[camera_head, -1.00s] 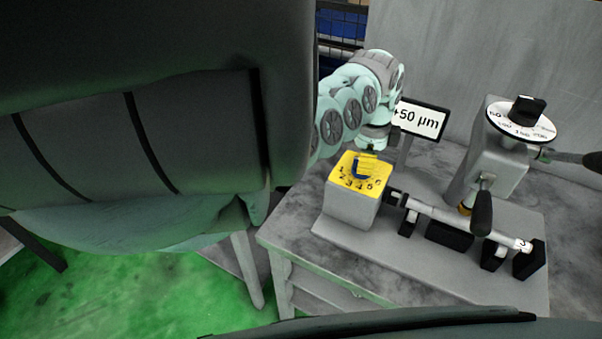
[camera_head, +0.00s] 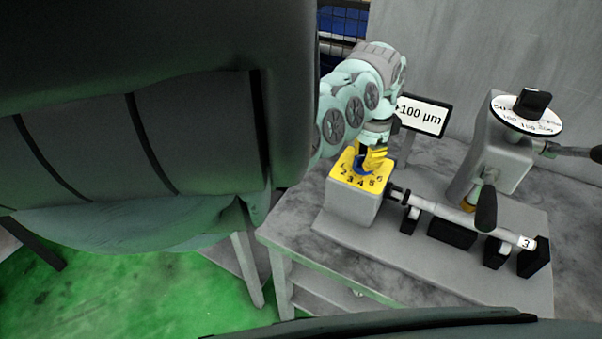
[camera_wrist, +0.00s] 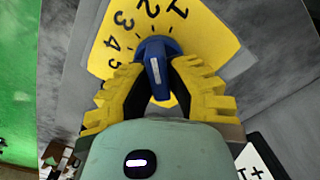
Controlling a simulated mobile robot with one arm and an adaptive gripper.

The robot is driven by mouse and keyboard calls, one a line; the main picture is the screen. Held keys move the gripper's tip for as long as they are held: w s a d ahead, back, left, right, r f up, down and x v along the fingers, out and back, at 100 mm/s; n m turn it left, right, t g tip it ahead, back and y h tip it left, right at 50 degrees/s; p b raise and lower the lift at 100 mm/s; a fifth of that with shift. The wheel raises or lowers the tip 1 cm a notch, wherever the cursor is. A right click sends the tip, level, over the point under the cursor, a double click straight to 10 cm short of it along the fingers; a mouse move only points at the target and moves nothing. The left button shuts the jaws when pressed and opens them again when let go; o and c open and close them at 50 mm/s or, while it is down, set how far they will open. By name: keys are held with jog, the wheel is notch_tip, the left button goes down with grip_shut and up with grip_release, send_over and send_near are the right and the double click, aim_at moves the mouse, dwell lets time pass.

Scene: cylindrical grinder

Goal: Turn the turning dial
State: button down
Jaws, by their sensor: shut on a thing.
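A blue dial (camera_head: 361,162) sits on a yellow plate (camera_head: 338,172) numbered in an arc, on top of a grey block. My gripper (camera_head: 374,158) comes down from above onto this dial, partly hiding it in the head view. In the wrist view the yellow fingers of my gripper (camera_wrist: 160,84) are shut around the blue dial (camera_wrist: 155,66), one on each side. A white mark shows on the dial's grip. The numbers 1 to 5 are readable on the plate (camera_wrist: 215,40). A shaft (camera_head: 455,221) right of the block carries a "3" label.
A display (camera_head: 424,115) behind the block reads "100 µm", with its left edge covered by my arm. A white disc (camera_head: 512,121) with a black knob (camera_head: 532,101) tops the grey post at right. A black-handled lever (camera_head: 487,209) stands in front of the post.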

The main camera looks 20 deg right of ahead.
aim_at(366, 154)
dwell(0.4)
jog(key=c, duration=0.9)
grip_release()
jog(key=shift+c, duration=0.2)
jog(key=r, duration=1)
jog(key=shift+w+r, duration=0.2)
jog(key=shift+r, duration=0.15)
jog(key=shift+s+a+r, duration=0.1)
jog(key=shift+r, duration=0.55)
